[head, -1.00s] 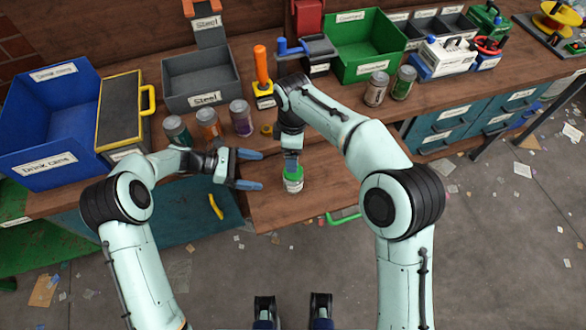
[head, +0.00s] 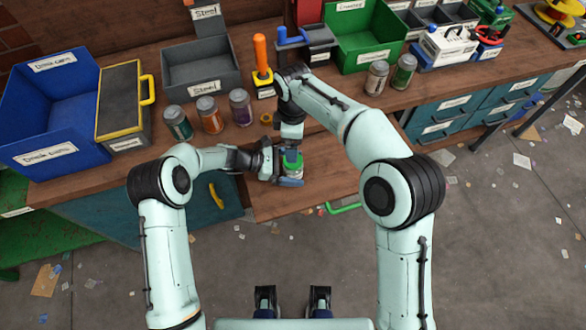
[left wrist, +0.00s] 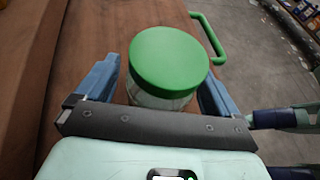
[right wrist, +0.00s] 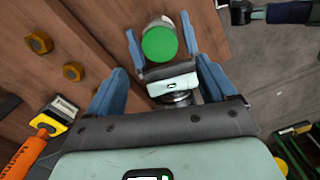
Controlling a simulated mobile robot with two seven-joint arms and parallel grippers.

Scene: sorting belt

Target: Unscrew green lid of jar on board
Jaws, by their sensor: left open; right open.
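The jar with its round green lid (head: 291,162) stands upright on the wooden board (head: 265,207). In the left wrist view the lid (left wrist: 168,58) covers the top of the clear glass jar (left wrist: 155,101). My left gripper (left wrist: 165,72) is open, with one blue finger on each side of the jar; a small gap shows beside the glass. My right gripper (right wrist: 160,64) is open and empty above the jar. In the right wrist view the lid (right wrist: 159,44) lies ahead between its fingers. In the head view my right arm partly hides the lid.
Teal, orange and purple cans (head: 241,107) stand behind my left forearm. An orange-handled tool (head: 261,60) stands upright in a yellow holder. A blue bin (head: 50,105), a grey bin (head: 201,75) and a green bin (head: 364,35) line the bench. The board's front is clear.

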